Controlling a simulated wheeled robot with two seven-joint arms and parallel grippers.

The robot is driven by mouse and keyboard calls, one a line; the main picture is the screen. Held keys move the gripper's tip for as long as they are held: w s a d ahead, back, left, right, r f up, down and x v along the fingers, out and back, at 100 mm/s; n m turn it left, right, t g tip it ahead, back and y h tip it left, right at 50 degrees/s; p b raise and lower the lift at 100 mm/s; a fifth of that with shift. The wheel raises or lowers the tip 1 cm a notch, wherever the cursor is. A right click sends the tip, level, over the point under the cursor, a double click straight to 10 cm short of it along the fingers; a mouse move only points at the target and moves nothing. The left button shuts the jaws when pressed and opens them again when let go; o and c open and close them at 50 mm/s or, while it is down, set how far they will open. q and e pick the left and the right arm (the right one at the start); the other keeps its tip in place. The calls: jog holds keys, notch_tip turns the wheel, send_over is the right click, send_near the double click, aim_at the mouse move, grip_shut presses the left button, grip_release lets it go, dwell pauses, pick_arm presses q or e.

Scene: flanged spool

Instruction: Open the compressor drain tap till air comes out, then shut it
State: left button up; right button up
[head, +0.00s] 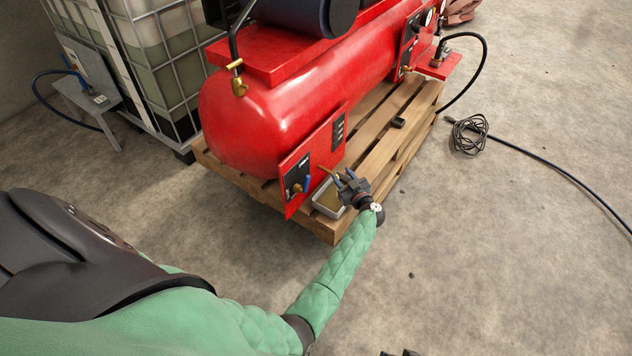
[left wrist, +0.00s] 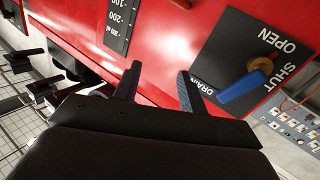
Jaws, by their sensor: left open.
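The red compressor (head: 285,110) lies along a wooden pallet. On its near end is a red panel with a black drain plate (head: 297,174) and a blue tap lever (head: 303,184). In the left wrist view the plate (left wrist: 238,45) reads OPEN, SHUT and DRAIN, and the blue lever (left wrist: 242,88) turns on a brass hub. I cannot tell which mark the lever points to. My left gripper (head: 345,180) is open and empty, right of the panel; its fingers (left wrist: 158,80) are apart from the lever. Small dark parts at the head view's bottom edge may be my right gripper.
A shallow tray (head: 328,198) sits on the pallet (head: 375,160) below the left gripper. A caged liquid tank (head: 165,60) and a small grey table (head: 85,100) stand to the left. A coiled black cable (head: 468,134) lies on the open floor to the right.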

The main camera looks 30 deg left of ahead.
aim_at(309, 181)
pick_arm(q)
jog(key=shift+s+a+g+y, duration=1.5)
jog(key=shift+s+a+g, duration=0.2)
jog(key=shift+s+g, duration=2.6)
jog(key=shift+t, duration=0.3)
jog(key=a, duration=0.5)
jog(key=shift+w+a+p, duration=0.2)
jog(key=shift+a+p, duration=0.05)
jog(key=shift+p, duration=0.15)
jog(key=shift+a, duration=0.8)
pick_arm(e)
jog(key=shift+t, duration=0.3)
jog(key=shift+w+d+r, duration=0.1)
jog(key=shift+w+r, duration=0.1)
jog(key=shift+r, duration=0.85)
jog(key=shift+w+r, duration=0.2)
jog(key=shift+r, duration=0.85)
pick_arm(q)
grip_shut()
